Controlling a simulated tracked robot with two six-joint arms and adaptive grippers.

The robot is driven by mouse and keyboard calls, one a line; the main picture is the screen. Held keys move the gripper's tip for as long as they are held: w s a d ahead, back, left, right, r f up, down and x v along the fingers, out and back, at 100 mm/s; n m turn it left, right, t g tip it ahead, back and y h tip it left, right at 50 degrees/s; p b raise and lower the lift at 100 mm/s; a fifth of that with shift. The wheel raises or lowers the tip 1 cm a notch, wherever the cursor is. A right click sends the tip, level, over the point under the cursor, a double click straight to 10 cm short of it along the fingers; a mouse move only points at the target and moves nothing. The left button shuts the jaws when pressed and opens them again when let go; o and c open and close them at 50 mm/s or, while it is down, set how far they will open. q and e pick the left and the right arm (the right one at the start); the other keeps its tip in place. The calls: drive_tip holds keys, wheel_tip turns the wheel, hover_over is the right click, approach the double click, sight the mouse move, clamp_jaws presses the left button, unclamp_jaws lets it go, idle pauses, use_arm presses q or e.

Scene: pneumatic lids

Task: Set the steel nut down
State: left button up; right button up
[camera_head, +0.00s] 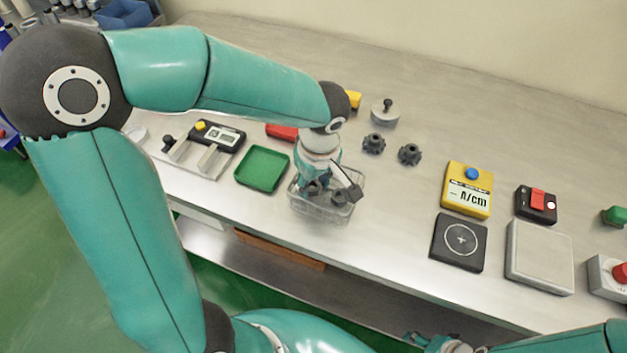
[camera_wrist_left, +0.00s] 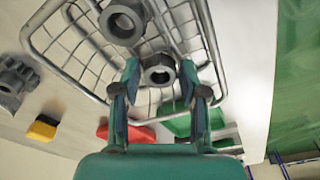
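My left gripper (camera_head: 330,190) reaches down into the wire basket (camera_head: 295,202) on the bench. In the left wrist view my left gripper (camera_wrist_left: 159,75) has its fingertips apart, one on each side of a dark steel nut (camera_wrist_left: 147,76). Narrow gaps seem to show between nut and fingers, so it looks open. A second, larger-looking nut (camera_wrist_left: 122,20) lies in the basket (camera_wrist_left: 75,92) beyond the fingertips. In the head view a dark nut (camera_head: 339,198) shows beside the fingers. My right gripper (camera_head: 437,342) is at the bottom edge, too small and cut off to read.
A green tray (camera_head: 262,169) stands left of the basket, with a red block (camera_head: 281,132) behind it. Two dark gears (camera_head: 374,144) (camera_head: 409,154) and a knobbed weight (camera_head: 385,111) lie behind right. A yellow meter (camera_head: 467,190) and black pad (camera_head: 459,242) stand right. Bench between basket and pad is clear.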

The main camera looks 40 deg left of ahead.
sight(318, 191)
use_arm(q)
drive_tip(key=shift+r, duration=0.1)
wheel_tip(318, 191, up, 12)
drive_tip(key=d, duration=0.1)
drive_tip(key=shift+s+d+p, duration=0.15)
drive_tip(key=shift+s+p, duration=0.1)
drive_tip(key=shift+p, duration=0.05)
idle(0.6)
